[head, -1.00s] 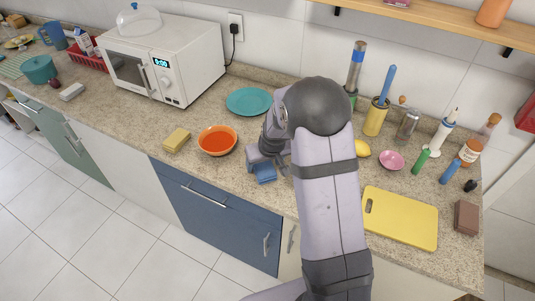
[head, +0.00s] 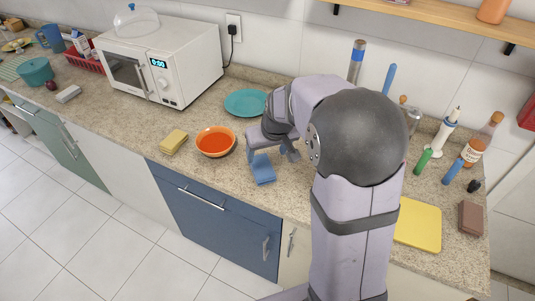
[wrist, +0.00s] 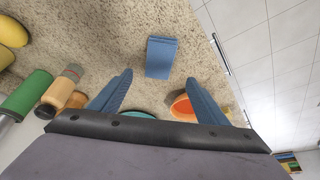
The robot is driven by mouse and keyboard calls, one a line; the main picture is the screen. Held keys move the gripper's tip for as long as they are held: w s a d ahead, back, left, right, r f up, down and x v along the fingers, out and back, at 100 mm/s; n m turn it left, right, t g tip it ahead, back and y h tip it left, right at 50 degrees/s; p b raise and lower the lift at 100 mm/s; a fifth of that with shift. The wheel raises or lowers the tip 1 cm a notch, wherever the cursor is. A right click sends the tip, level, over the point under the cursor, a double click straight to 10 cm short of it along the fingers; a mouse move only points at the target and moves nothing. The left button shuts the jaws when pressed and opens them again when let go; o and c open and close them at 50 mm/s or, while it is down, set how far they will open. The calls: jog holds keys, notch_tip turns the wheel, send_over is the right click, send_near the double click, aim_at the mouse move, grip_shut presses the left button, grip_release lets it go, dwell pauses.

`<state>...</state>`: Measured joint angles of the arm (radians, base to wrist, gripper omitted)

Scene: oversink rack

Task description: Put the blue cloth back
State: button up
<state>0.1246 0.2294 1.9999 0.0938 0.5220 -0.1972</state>
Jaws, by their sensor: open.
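The blue cloth (head: 264,173) looks like a small folded block and lies on the speckled counter near its front edge, right of the orange bowl (head: 215,141). It also shows in the wrist view (wrist: 161,57), just beyond the fingertips and between their lines. My gripper (head: 271,156) is open and empty beside the cloth, with its blue fingers apart in the wrist view (wrist: 160,80). In the head view one finger overlaps the cloth's upper edge, so I cannot tell whether they touch.
A yellow sponge (head: 173,141) lies left of the bowl. A teal plate (head: 246,103) is behind. A white microwave (head: 165,60) is at the back left. My arm hides part of the counter.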

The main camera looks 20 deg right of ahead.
jog(key=s+a+f+g, duration=0.2)
jog(key=s, duration=1)
jog(key=s+a+f+g, duration=0.2)
jog(key=s+f, duration=0.1)
jog(key=s, duration=0.8)
jog(key=shift+s+a+g, duration=0.25)
jog(key=shift+s+g, duration=0.05)
jog(key=shift+s, duration=0.05)
notch_tip(320, 180, down, 38)
jog(key=b, duration=3.7)
jog(key=shift+r+b, duration=0.2)
jog(key=shift+b, duration=0.15)
